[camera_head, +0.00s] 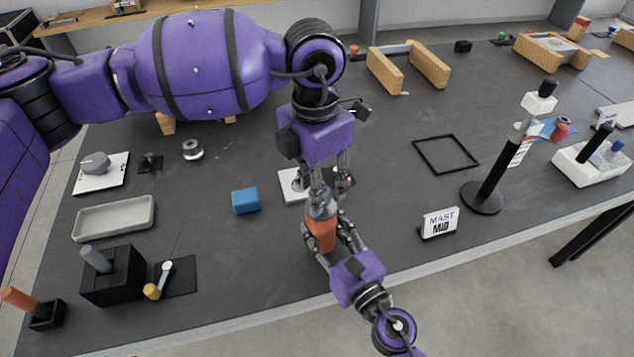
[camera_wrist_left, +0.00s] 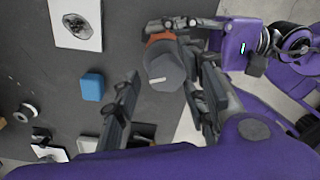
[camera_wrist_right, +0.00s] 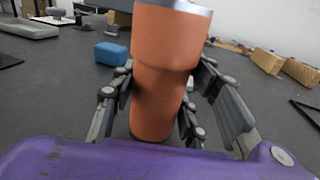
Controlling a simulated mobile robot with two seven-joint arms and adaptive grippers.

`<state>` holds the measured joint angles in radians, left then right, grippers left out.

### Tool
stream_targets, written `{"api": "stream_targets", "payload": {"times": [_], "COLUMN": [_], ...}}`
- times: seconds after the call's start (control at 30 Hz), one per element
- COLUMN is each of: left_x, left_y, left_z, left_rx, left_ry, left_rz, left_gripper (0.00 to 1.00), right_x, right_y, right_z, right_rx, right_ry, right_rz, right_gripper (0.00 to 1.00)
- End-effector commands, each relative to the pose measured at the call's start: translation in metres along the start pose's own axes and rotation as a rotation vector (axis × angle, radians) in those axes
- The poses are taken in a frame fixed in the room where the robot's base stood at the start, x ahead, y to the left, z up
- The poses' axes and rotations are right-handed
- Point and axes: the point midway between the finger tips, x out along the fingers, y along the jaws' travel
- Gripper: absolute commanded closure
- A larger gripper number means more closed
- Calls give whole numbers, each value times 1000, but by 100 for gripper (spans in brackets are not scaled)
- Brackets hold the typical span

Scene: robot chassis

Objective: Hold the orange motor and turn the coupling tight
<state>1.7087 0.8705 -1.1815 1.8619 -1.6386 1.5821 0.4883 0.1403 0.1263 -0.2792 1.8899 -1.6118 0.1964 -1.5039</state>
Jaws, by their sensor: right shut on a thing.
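The orange motor (camera_head: 321,234) stands upright near the front of the dark table; it fills the middle of the right wrist view (camera_wrist_right: 163,75). My right gripper (camera_head: 325,238) is shut on the motor's orange body, with fingers on both sides. A grey coupling (camera_wrist_left: 166,73) with a white mark on its top sits at the motor's upper end. My left gripper (camera_head: 324,186) points down over it from above. Its fingers are spread on either side of the coupling, with a gap to the left finger in the left wrist view. The coupling's lower edge is hidden there.
A blue block (camera_head: 245,200) lies left of the motor, with a white plate (camera_head: 291,186) behind it. A sign reading MAST MID (camera_head: 438,222) and a black-based stand (camera_head: 482,198) are to the right. A grey tray (camera_head: 114,217) lies at left. Table between motor and sign is clear.

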Motion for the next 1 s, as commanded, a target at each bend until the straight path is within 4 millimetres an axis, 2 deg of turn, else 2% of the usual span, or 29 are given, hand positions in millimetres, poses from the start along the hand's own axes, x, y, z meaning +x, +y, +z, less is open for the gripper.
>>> {"api": "stream_targets", "payload": {"times": [0.23,0.53,0.77,1.0], "left_x": [1,0,0,0], "left_y": [0,2,3,4], "left_z": [0,0,0,1], "left_rx": [0,-2,12,113], "left_ry": [0,0,0,0], "left_rz": [0,3,7,11], "left_gripper": [62,99,100,100], "right_x": [0,-1,-1,-1], "right_y": [0,-1,-1,-1], "right_z": [-2,-2,-2,-2], "right_rx": [-2,-2,-2,-3], "right_ry": [3,3,3,4], "right_rz": [-1,-1,-2,-2], "right_gripper": [100,100,100,100]}}
